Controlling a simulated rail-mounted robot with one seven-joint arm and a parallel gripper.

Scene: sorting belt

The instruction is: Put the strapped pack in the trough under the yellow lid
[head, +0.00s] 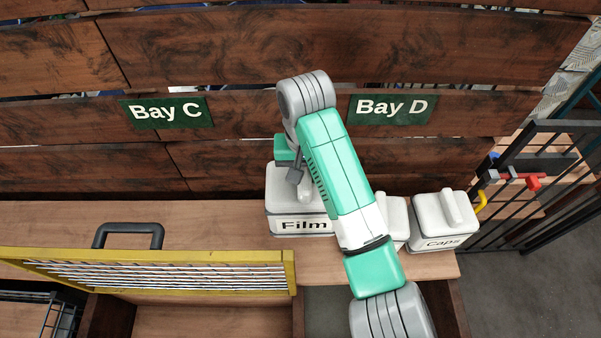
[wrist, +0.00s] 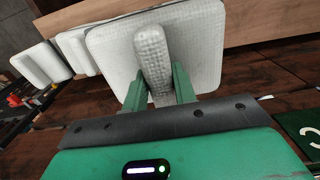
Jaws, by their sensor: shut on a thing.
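My gripper (head: 294,172) points down over the white canister marked Film (head: 290,212). In the wrist view my gripper (wrist: 157,85) is shut on the raised handle of the white lid (wrist: 205,45), one green finger on each side. The lid appears to sit on the Film canister; my arm partly covers it. The yellow lid (head: 291,274), a yellow frame with a wire grid and a black handle, is at the lower left of the head view. An open wooden trough (head: 200,322) shows below it. I cannot make out a strapped pack in either view.
A second white canister (head: 397,218), mostly behind my arm, and the Caps canister (head: 443,230) stand to the right on the wooden ledge (head: 60,220). A slatted wall with Bay C (head: 166,111) and Bay D (head: 392,107) signs rises behind. The ledge's left part is bare.

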